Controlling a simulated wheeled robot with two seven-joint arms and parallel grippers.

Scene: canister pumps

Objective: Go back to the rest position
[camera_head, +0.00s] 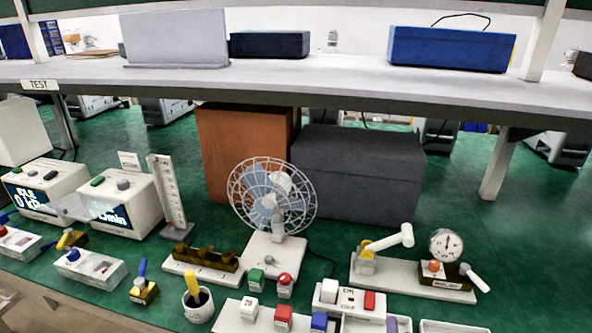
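Neither of my grippers shows in the head view, and no part of my arms can be made out. The green bench (455,190) in front of me holds several devices. A pump-like device with a white handle (385,243) and a round dial gauge (446,245) stand on a white base at the right. A desk fan (270,200) stands upright near the middle.
Two white display boxes (128,198) stand at the left. Coloured blocks (284,317) and a cup (197,305) line the front. An orange-brown box (242,150) and a dark grey box (358,172) stand under the raised shelf (330,80).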

